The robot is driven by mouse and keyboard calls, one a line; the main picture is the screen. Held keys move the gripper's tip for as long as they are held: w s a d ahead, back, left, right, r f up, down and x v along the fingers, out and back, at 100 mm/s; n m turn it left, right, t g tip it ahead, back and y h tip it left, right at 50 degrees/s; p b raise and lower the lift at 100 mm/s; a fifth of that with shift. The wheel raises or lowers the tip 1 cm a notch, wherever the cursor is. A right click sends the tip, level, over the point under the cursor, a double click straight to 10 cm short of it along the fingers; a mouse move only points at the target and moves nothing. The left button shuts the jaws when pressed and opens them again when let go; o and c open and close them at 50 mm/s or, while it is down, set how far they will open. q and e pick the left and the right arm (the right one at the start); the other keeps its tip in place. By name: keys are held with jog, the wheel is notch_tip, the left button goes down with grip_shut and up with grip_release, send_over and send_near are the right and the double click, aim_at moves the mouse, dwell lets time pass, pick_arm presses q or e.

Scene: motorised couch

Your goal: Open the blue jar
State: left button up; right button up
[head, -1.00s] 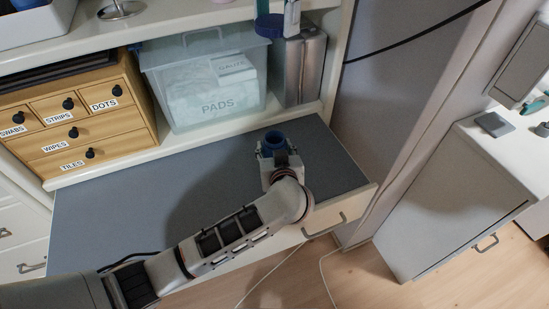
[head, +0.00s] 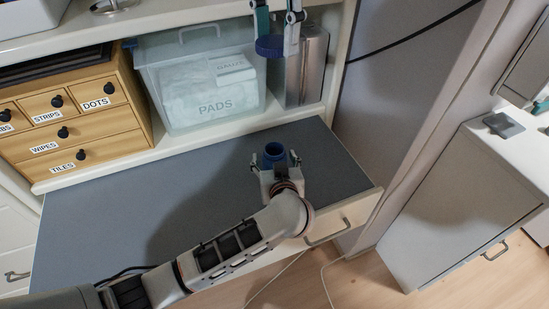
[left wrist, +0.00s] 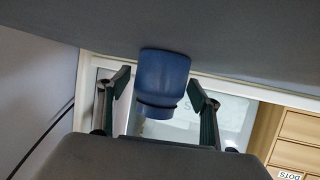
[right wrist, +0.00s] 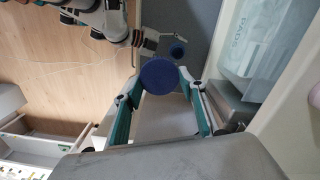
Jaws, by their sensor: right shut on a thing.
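The blue jar (head: 273,152) stands open and upright on the grey pull-out surface, near its right end. My left gripper (head: 276,165) is open, with its fingers either side of the jar. In the left wrist view a gap shows between the jar (left wrist: 163,80) and each finger. My right gripper (head: 278,38) is shut on the round blue lid (head: 269,47), held up in front of the shelf, well apart from the jar. The lid (right wrist: 159,76) sits between the fingertips in the right wrist view, where the jar (right wrist: 178,51) shows beyond it.
Behind the surface (head: 130,205) stand a wooden drawer box (head: 95,130), a clear bin of pads (head: 200,85) and a metal container (head: 308,70). The left and middle of the surface are clear. A white cabinet (head: 460,190) stands at the right.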

aim_at(276, 42)
pick_arm(q)
jog(key=shift+r, duration=0.25)
jog(key=p+v, duration=0.7)
jog(key=p, duration=0.1)
jog(key=shift+s+r+p, duration=0.1)
jog(key=shift+s+p, duration=0.05)
jog(key=shift+p, duration=0.25)
jog(key=v, duration=0.3)
jog(key=shift+s+d, duration=0.15)
jog(key=shift+s, duration=0.2)
jog(key=shift+s+r, duration=0.2)
jog(key=shift+s, duration=0.2)
pick_arm(e)
notch_tip(276, 42, up, 10)
jog(key=shift+s+r, duration=0.2)
jog(key=shift+s, duration=0.1)
